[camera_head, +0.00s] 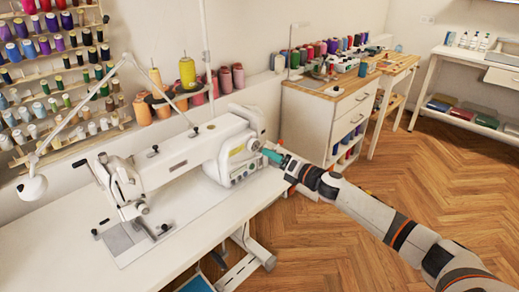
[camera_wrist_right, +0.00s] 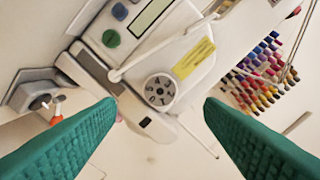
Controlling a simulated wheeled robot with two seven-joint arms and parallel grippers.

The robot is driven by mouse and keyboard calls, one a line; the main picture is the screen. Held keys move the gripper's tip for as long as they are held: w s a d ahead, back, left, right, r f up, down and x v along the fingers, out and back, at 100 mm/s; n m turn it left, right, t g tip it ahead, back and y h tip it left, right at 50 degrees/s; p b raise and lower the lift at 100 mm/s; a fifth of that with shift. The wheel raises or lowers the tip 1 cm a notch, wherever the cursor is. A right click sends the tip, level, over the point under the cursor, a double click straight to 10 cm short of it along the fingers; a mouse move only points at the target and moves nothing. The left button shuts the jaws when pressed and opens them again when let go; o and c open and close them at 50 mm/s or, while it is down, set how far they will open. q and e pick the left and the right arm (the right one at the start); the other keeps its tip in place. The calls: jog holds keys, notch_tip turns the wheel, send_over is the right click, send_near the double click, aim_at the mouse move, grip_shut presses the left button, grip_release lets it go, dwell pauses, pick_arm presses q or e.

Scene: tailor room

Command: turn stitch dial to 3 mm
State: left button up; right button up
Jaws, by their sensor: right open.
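The white sewing machine (camera_head: 180,160) stands on a white table, with its right end facing my right arm. The stitch dial (camera_wrist_right: 160,90) is a round grey-white knob with dark marks on its face; the marks are too small to read for certain. My left gripper is not in view.
Thread spools fill the wall rack (camera_head: 60,75) at left. A lamp (camera_head: 32,187) hangs over the table's left side. A wooden-topped cabinet (camera_head: 330,95) stands behind my right arm.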

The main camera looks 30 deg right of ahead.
aim_at(255, 146)
jog(key=x, duration=0.7)
jog(key=shift+s+f+b, duration=0.1)
jog(key=shift+b, duration=0.25)
jog(key=c, duration=1)
